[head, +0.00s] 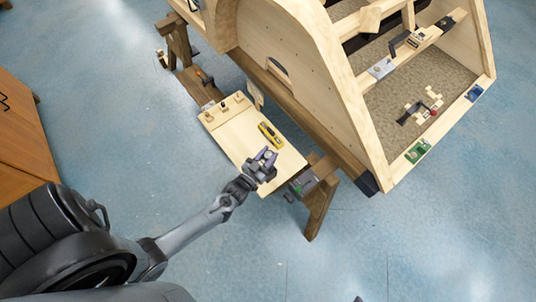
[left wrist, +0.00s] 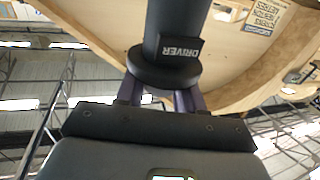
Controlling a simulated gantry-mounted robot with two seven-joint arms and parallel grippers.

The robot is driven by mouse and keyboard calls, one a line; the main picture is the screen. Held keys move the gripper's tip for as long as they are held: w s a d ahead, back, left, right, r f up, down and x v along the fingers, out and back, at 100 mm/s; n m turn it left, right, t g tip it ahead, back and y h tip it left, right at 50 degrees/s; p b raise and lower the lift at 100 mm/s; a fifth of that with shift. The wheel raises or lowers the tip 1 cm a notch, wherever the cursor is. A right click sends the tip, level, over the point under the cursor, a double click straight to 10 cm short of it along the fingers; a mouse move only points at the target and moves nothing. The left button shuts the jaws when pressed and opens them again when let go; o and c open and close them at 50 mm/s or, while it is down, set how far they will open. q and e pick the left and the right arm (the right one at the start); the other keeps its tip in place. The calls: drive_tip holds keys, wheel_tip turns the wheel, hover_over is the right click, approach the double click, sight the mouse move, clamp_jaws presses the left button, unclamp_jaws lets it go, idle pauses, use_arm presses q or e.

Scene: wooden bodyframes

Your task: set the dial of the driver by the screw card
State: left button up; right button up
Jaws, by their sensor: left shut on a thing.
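My left gripper (head: 266,158), with purple fingers, is over the near end of the pale work board (head: 236,134). In the left wrist view its fingers (left wrist: 158,97) are shut on the driver (left wrist: 178,28), a dark upright cylinder with a wide black collar and a label reading DRIVER upside down. The dial's setting cannot be read. A printed card (left wrist: 266,16) shows at the top right of the left wrist view; I cannot read it or tell whether it is the screw card. A small upright card (head: 255,94) stands at the board's far edge. My right gripper is not in view.
A yellow tool (head: 270,134) lies on the board just beyond my left gripper. Small pegs (head: 223,106) stand at its far left. The large wooden bodyframe (head: 345,100) rises behind and to the right. A clamp (head: 303,184) sits by the trestle. Blue floor is clear in front.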

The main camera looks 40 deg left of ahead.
use_arm(q)
drive_tip(key=o, duration=0.9)
drive_tip(key=shift+o, duration=0.2)
drive_tip(key=shift+s, duration=0.1)
drive_tip(key=s+d, duration=0.1)
drive_tip(key=s, duration=0.9)
drive_tip(key=shift+s, duration=0.25)
drive_tip(key=shift+d, duration=0.1)
